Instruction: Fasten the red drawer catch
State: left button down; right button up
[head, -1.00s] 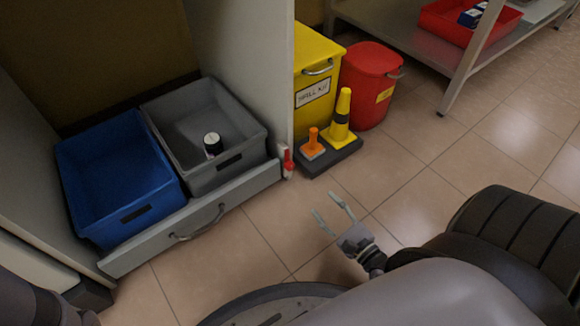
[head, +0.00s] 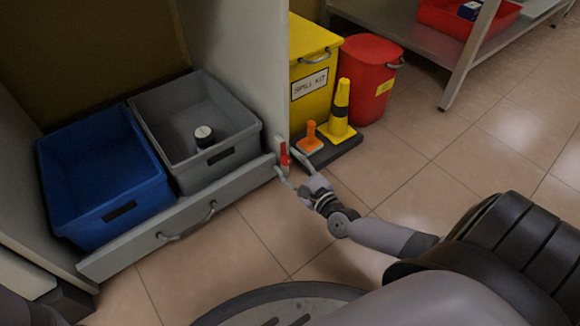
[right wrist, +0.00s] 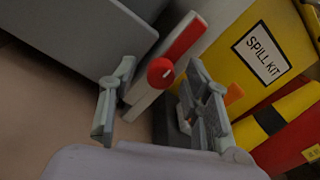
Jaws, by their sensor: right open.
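The red drawer catch (head: 284,156) sits on the cabinet's side post, at the right end of the grey drawer front (head: 160,232). In the right wrist view it shows as a round red knob (right wrist: 160,71) and a red strip on a white plate. The red strip runs lengthwise along the plate. My right gripper (head: 288,170) is open, its fingers on either side of the catch in the picture. In the right wrist view the open fingers (right wrist: 161,85) flank the knob, and I see no clear contact. My left gripper is out of view.
Beside the catch stand cones on a dark base (head: 340,150), a yellow spill kit box (head: 312,105) and a red bin (head: 365,85).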

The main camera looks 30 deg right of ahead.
jog(key=shift+c, duration=0.5)
grip_shut()
